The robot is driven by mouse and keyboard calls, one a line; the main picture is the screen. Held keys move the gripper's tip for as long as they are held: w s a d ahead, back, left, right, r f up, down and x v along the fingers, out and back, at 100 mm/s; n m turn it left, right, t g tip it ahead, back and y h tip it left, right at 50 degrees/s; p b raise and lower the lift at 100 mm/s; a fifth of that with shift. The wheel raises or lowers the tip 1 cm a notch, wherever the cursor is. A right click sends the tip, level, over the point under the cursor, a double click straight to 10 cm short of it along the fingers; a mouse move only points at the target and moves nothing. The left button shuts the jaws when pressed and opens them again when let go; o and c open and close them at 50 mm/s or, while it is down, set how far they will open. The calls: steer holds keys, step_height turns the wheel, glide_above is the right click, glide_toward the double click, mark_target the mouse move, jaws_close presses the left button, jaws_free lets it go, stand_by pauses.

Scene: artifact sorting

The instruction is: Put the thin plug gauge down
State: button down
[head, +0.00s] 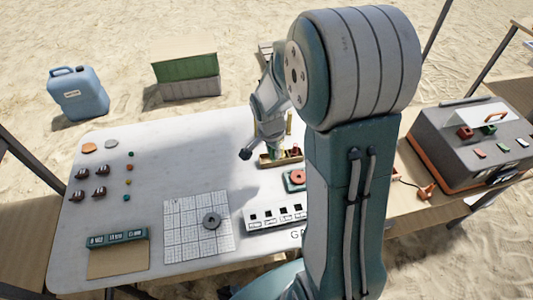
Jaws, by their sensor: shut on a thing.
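My gripper (264,142) points down just above a small wooden tray (268,163) on the right part of the white table. It is shut, but its fingers and my arm hide most of what it holds. I cannot clearly make out the thin plug gauge. A thin brass-coloured upright piece (289,122) shows just right of the gripper. Whether it is the gauge or stands in the tray, I cannot tell. Small dark and reddish pieces show at the tray's right side.
A white block with dark square openings (262,218) and a red ring on a teal base (296,177) lie near my arm. Small parts sit at left. The table's middle left is clear.

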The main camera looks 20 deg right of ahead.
steer(key=w+f, duration=0.3)
steer(key=w+d+f, duration=0.1)
steer(key=w+f, duration=0.3)
steer(key=shift+w+d, duration=0.1)
steer(key=shift+d, duration=0.1)
steer(key=shift+w+f, duration=0.1)
steer(key=shift+f, duration=1.45)
steer(key=c, duration=0.6)
jaws_free()
steer(key=shift+f, duration=0.1)
steer(key=s+a+r+n+t, duration=0.1)
steer(key=s+a+r+n, duration=0.15)
steer(key=r, duration=0.55)
steer(key=s+a+r+n, duration=0.1)
steer(key=s+r, duration=0.3)
steer(key=r, duration=0.5)
steer(key=s+a+r+n+t, duration=0.1)
steer(key=s+a+r+n, duration=0.15)
steer(key=r, duration=0.55)
steer(key=s+a+r+n+t, duration=0.1)
steer(key=s+a+r+n, duration=0.1)
steer(key=s, duration=0.5)
steer(key=s+a+r+n+t+y, duration=0.1)
steer(key=s+r+n, duration=0.3)
steer(key=s, duration=0.4)
steer(key=shift+a+n+t, duration=0.45)
steer(key=shift+n+t, duration=0.05)
steer(key=shift+n, duration=0.1)
